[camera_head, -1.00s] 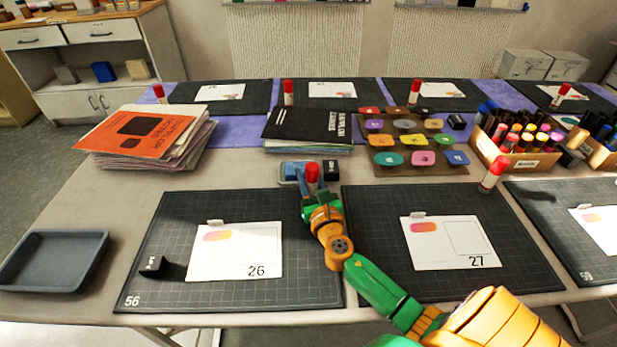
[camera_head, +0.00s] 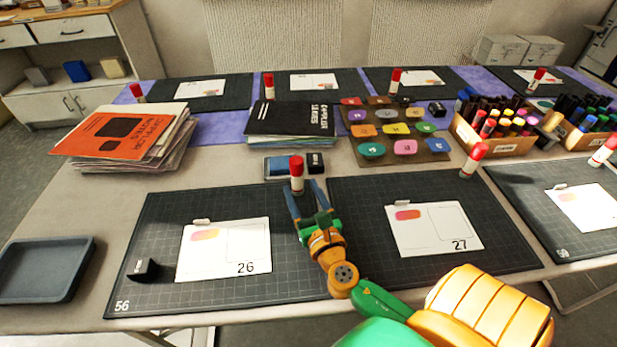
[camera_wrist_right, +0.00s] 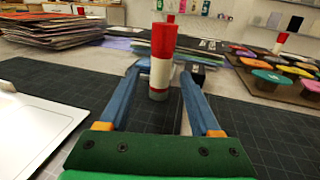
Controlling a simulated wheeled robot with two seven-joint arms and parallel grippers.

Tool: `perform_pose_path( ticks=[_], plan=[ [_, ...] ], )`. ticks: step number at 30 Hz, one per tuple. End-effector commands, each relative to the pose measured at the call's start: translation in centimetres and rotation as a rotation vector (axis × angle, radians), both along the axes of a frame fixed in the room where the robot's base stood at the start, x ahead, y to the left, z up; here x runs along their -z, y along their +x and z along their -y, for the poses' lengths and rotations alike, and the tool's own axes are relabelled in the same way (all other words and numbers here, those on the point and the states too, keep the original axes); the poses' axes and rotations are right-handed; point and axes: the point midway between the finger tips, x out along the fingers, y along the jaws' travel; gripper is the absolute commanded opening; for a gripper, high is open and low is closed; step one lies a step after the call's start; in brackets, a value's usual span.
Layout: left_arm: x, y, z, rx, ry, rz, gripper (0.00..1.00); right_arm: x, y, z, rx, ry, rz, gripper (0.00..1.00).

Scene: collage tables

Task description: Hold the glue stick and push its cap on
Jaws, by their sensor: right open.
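A glue stick (camera_head: 297,176) with a red cap (camera_head: 296,162) and a white body stands upright at the back edge between mats 26 and 27. In the right wrist view the glue stick (camera_wrist_right: 160,75) stands between the far ends of the fingers, with clear gaps beside it. The red cap (camera_wrist_right: 163,40) is on its top; how far it is pushed down I cannot tell. My right gripper (camera_head: 296,202) is open, its blue fingers reaching toward the stick from the front. The right gripper (camera_wrist_right: 162,95) is not closed on it. My left gripper is not in view.
A blue ink pad (camera_head: 282,167) and a black block (camera_head: 315,162) sit close behind the stick. Mats with cards 26 (camera_head: 235,262) and 27 (camera_head: 440,240) flank the gripper. Another glue stick (camera_head: 474,160) stands at the right. A dark tray (camera_head: 45,270) lies at the left.

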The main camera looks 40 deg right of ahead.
Motion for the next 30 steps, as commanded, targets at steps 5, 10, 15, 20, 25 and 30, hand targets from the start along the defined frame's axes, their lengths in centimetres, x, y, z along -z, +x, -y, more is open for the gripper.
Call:
perform_pose_path(
  ticks=[5, 10, 15, 20, 25, 30],
  plan=[
    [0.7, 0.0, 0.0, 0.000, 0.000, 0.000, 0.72, 0.2, -3.1, -1.0, 0.000, 0.001, -0.001, 0.64],
    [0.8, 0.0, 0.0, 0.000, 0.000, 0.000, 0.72, -0.1, -4.3, -1.4, 0.000, -0.001, 0.003, 0.64],
    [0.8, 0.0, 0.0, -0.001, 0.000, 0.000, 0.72, -0.2, -4.4, -1.4, 0.001, 0.000, 0.004, 0.64],
    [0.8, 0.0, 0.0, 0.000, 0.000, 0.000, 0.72, -0.2, -4.3, -1.4, 0.001, -0.001, 0.005, 0.64],
    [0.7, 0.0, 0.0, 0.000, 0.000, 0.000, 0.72, -0.2, -4.3, -1.4, 0.001, -0.002, 0.005, 0.64],
    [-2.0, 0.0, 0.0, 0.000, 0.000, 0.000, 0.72, -3.0, -4.3, -1.4, 0.001, -0.002, 0.005, 0.64]
  ],
)
